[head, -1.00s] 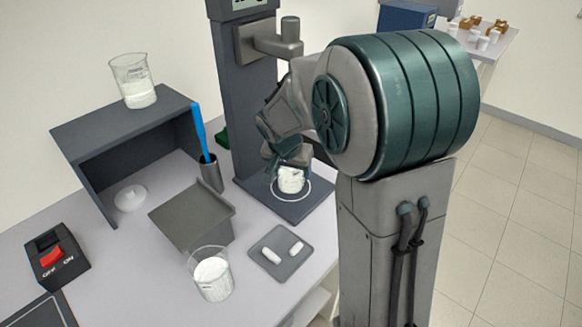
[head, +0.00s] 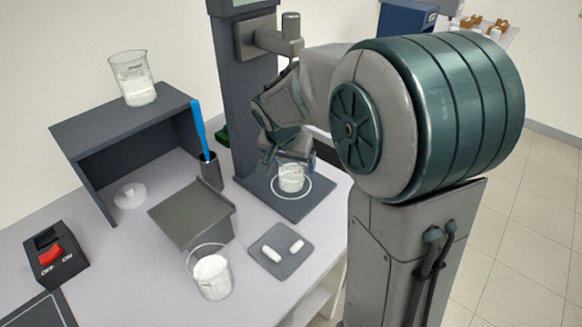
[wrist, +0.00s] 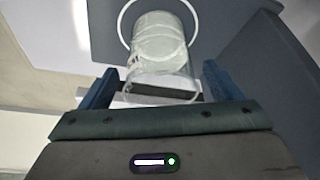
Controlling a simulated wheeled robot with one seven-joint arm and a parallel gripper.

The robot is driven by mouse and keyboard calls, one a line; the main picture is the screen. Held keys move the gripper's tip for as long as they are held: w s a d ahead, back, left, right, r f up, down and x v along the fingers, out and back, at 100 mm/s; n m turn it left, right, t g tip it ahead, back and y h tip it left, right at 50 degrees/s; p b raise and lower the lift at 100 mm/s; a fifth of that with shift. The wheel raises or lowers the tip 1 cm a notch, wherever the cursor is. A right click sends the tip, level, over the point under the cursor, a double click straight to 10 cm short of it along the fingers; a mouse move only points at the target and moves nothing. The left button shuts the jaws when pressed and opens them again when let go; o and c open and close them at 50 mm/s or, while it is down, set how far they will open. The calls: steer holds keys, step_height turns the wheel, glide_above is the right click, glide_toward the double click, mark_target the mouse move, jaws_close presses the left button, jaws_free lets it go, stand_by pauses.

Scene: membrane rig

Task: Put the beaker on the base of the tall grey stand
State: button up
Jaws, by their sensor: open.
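A glass beaker with white contents (head: 291,178) stands upright on the base of the tall grey stand (head: 310,207), inside the white ring marked there. It also shows in the wrist view (wrist: 160,45), just beyond my fingertips and partly between them. My gripper (wrist: 160,85) is open, with one finger on each side of the beaker's near end and gaps to both. In the head view my gripper (head: 285,150) is just above and behind the beaker, partly hidden by my arm. The stand's column (head: 252,90) rises behind.
Another beaker (head: 211,274) stands at the table's front and a third (head: 134,78) on the dark shelf (head: 120,118).

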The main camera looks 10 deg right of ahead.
steer(key=s+a, duration=0.2)
steer(key=s, duration=0.1)
steer(key=s+a+b, duration=0.1)
steer(key=s+a, duration=0.1)
steer(key=s, duration=0.1)
steer(key=s+a+b, duration=0.1)
steer(key=s+a, duration=0.1)
steer(key=s, duration=0.1)
steer(key=shift+f, duration=0.15)
steer(key=shift+s+a, duration=0.15)
steer(key=shift+s, duration=0.3)
steer(key=s+d+n, duration=0.1)
steer(key=s, duration=0.1)
steer(key=s+d+n, duration=0.1)
steer(key=s+d, duration=0.1)
steer(key=s+d+n, duration=0.1)
steer(key=s, duration=0.1)
steer(key=shift+d+g+y, duration=0.25)
steer(key=shift+g+y, duration=0.15)
steer(key=s+n, duration=0.1)
steer(key=s+d, duration=0.1)
steer(key=s, duration=0.1)
steer(key=s+n+y, duration=0.1)
steer(key=shift+s+d+f+n, duration=0.3)
steer(key=shift+d, duration=0.05)
steer(key=shift+s+f+n+y, duration=0.15)
steer(key=shift+s+n+y, duration=0.15)
steer(key=shift+s+n, duration=0.25)
